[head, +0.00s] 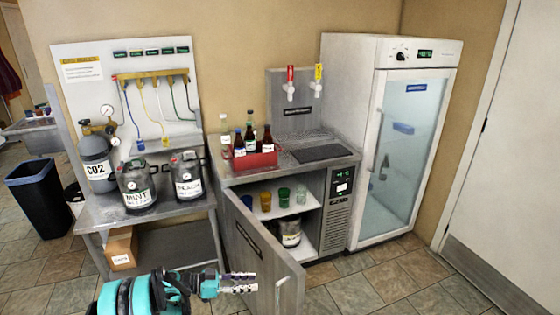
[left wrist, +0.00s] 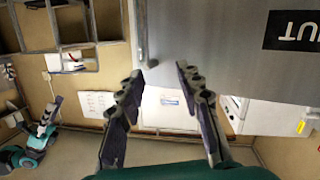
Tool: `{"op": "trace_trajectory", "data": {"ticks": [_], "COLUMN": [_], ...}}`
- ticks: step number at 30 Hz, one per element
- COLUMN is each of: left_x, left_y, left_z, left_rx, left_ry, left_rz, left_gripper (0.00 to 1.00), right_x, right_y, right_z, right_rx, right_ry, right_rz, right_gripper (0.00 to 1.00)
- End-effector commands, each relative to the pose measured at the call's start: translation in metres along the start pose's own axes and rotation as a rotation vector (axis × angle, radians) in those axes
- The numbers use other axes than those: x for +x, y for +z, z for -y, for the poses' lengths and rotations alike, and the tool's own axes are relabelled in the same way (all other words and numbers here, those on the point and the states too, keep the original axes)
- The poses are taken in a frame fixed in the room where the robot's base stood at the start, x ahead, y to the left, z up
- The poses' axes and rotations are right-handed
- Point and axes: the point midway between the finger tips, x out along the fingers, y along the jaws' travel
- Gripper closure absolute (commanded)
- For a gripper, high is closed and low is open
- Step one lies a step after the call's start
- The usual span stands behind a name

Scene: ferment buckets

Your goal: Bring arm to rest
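My left gripper (head: 238,284) is in front of the open lower cabinet door (head: 248,252), near its free edge, at the bottom of the head view. In the left wrist view my left gripper (left wrist: 162,78) has its two fingers spread wide with nothing between them. The grey door (left wrist: 225,45) fills the upper right there, with its bar handle (left wrist: 145,35) just beyond the fingertips. I see no finger closed on the handle. My right gripper is not in the head view; a small teal and grey arm at the lower left of the wrist view is too small to read.
The door swings out over the floor in front of the cabinet, showing shelves with coloured cups and a pot (head: 289,233). A steel bench (head: 150,212) with two kegs stands left. A glass-door fridge (head: 405,150) stands right. The tiled floor at right is clear.

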Motion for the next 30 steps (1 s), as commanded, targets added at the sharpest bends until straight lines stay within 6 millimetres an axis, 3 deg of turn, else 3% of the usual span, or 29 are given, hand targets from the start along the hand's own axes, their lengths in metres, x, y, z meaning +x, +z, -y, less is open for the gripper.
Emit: {"op": "trace_trajectory", "data": {"ticks": [1,6,15,22,30], "left_x": [0.002,0.003,-0.017,-0.049,-0.098], "left_y": [-0.019,-0.062,-0.107,-0.116,-0.101], "left_z": [-0.005,-0.025,-0.094,-0.161,-0.237], "left_rx": [-0.048,-0.221,-0.452,-0.560,-0.608], "left_ry": [-0.022,-0.134,-0.397,-0.640,-0.938], "left_rz": [0.047,0.206,0.428,0.535,0.576], "left_gripper": [0.64,0.64,0.64,0.64,0.64], "right_x": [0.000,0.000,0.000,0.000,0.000], "right_y": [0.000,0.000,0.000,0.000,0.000], "right_z": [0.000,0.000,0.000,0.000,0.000], "right_rx": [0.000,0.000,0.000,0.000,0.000], "right_ry": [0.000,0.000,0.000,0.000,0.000], "right_rz": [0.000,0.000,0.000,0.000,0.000], "right_gripper": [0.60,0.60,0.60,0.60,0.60]}}
